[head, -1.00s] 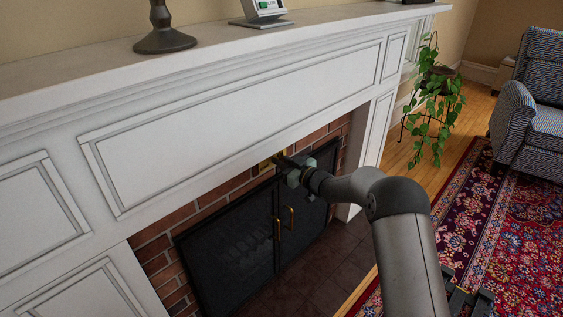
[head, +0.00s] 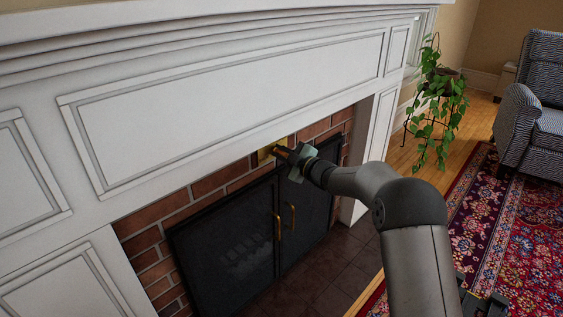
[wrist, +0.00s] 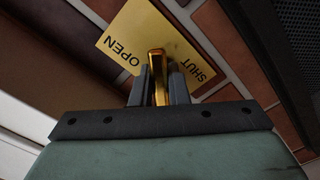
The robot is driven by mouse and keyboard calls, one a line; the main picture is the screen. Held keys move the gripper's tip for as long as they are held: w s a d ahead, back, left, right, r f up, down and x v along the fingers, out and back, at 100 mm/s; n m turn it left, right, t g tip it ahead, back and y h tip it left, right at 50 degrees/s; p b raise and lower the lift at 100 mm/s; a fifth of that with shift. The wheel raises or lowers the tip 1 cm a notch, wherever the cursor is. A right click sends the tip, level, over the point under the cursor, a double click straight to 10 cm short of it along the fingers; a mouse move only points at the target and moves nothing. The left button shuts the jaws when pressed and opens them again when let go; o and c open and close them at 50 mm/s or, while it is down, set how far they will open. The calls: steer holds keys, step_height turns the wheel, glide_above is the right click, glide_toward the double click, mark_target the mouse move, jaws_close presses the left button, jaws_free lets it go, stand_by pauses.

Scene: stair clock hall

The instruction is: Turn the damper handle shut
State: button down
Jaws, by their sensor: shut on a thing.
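The damper handle (wrist: 157,76) is a brass bar in the wrist view, standing out from a yellow plate (wrist: 120,38) marked OPEN on the left and SHUT on the right. The handle lies between the two words. My gripper (wrist: 159,88) is shut on the handle, one finger on each side. In the head view my gripper (head: 287,154) reaches the yellow plate (head: 264,154) on the brick just under the white mantel. There my gripper hides most of the handle.
A black fireplace screen (head: 225,250) with two brass door pulls (head: 285,222) stands below. The white mantel (head: 230,95) overhangs the brick.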

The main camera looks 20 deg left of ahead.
steer(key=n+b, duration=0.4)
steer(key=shift+f+n, duration=0.3)
steer(key=shift+f, duration=0.1)
steer(key=n+b, duration=0.3)
steer(key=shift+r, duration=0.1)
steer(key=shift+n+b, duration=0.3)
steer(key=shift+n, duration=0.1)
steer(key=c, duration=1.4)
jaws_free()
steer(key=shift+r, duration=0.1)
steer(key=p+v, duration=0.4)
steer(key=v, duration=1.3)
steer(key=shift+d, duration=0.2)
